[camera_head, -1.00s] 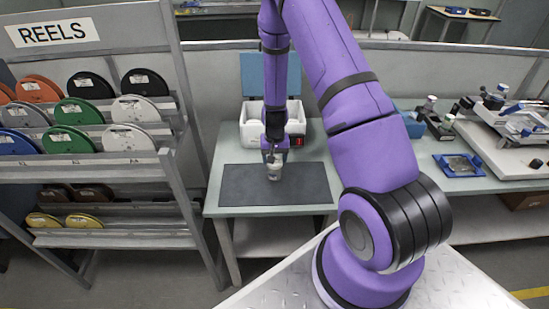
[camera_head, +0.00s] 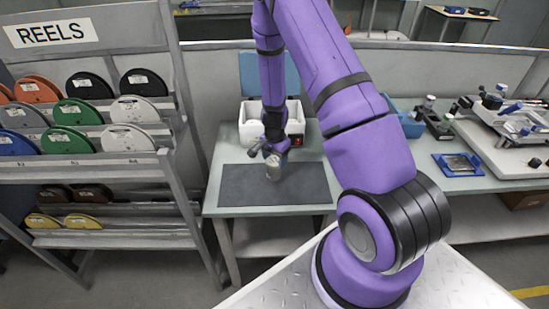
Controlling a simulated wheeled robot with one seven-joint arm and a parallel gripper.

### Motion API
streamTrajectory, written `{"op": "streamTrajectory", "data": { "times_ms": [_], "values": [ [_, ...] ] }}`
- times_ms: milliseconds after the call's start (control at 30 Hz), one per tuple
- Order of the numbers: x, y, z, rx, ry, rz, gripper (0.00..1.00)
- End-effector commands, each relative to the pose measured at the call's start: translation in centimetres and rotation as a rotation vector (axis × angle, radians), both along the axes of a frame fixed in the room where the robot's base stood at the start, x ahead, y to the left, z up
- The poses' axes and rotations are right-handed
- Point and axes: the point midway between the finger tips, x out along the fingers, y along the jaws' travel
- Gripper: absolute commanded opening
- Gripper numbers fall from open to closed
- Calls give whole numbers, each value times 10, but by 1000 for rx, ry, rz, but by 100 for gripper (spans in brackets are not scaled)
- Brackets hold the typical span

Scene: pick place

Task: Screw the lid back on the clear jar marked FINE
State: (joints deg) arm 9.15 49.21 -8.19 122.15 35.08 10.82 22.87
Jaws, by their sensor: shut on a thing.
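A small pale grey jar (camera_head: 273,171) stands on the dark mat (camera_head: 232,190) of the small bench. It looks upright, but it is too small for me to read any marking on it. My gripper (camera_head: 272,156) points down at the top of the jar and is shut there. What it grips looks like the lid, which the fingers mostly hide. I cannot tell how the lid sits on the jar's rim.
A white open bin (camera_head: 257,112) with a red-fronted unit (camera_head: 297,140) stands behind the mat. A rack of reels (camera_head: 100,150) stands close on the left. A bench with a blue tray (camera_head: 458,165) and fixtures is on the right. The mat around the jar is clear.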

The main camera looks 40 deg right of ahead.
Motion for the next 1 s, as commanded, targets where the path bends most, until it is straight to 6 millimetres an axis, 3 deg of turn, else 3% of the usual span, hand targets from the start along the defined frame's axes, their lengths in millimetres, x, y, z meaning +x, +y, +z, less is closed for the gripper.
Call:
{"op": "streamTrajectory", "data": {
  "times_ms": [233, 500, 833, 1000],
  "values": [
    [0, 0, 0, 0, 0, -29, 40],
    [-2, 0, 0, 0, 0, -332, 40],
    [-2, 0, 0, 0, 0, -377, 40],
    [-3, 0, 0, -1, 0, -594, 40]
  ]
}}
